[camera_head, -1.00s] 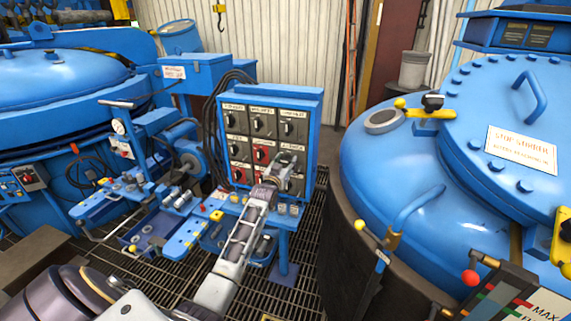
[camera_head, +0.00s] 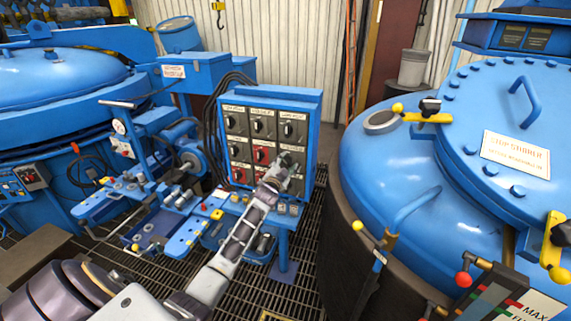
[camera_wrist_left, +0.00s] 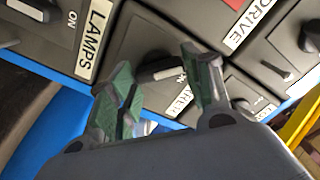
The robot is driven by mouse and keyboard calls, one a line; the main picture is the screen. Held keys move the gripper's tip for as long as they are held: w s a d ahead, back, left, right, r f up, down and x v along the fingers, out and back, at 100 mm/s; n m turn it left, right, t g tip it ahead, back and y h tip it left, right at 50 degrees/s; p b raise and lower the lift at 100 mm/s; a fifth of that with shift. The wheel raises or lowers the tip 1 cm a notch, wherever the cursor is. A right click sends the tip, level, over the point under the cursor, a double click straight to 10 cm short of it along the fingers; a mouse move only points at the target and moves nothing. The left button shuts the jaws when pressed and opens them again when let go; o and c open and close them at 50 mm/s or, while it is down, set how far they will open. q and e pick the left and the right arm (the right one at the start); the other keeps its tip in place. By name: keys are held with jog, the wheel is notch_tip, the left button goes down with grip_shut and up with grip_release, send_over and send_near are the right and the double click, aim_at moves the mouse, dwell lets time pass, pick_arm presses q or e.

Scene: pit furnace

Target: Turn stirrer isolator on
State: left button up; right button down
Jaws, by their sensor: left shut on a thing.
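The isolator panel is a blue cabinet (camera_head: 313,140) with rows of grey switch boxes, in the middle of the head view. My left gripper (camera_head: 289,162) is at the panel's lower right boxes and hides the switch there. In the left wrist view, its two green-padded fingers (camera_wrist_left: 163,92) stand either side of a dark switch handle (camera_wrist_left: 160,66) and are shut on it. The label under that switch (camera_wrist_left: 179,102) is partly hidden by a finger; its visible end looks like "RER". The handle's exact turn is hard to tell. My right gripper is not in view.
Neighbouring switches labelled LAMPS (camera_wrist_left: 94,38) and DRIVE (camera_wrist_left: 249,24) are close beside the fingers. A large blue domed vessel (camera_head: 395,185) stands right of the panel. Blue stands with fittings (camera_head: 182,235) lie to the left. Grating floor (camera_head: 300,270) shows below.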

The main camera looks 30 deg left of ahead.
pick_arm(q)
jog(key=m, duration=0.4)
jog(key=shift+f+m, duration=0.1)
jog(key=shift+m, duration=0.2)
jog(key=shift+f+m, duration=0.1)
jog(key=shift+m, duration=2.4)
jog(key=o, duration=0.7)
jog(key=shift+d, duration=0.1)
jog(key=shift+o, duration=0.2)
jog(key=shift+s, duration=0.1)
jog(key=shift+s, duration=0.1)
jog(key=v, duration=1.1)
jog(key=shift+s+d, duration=0.2)
jog(key=shift+s, duration=0.1)
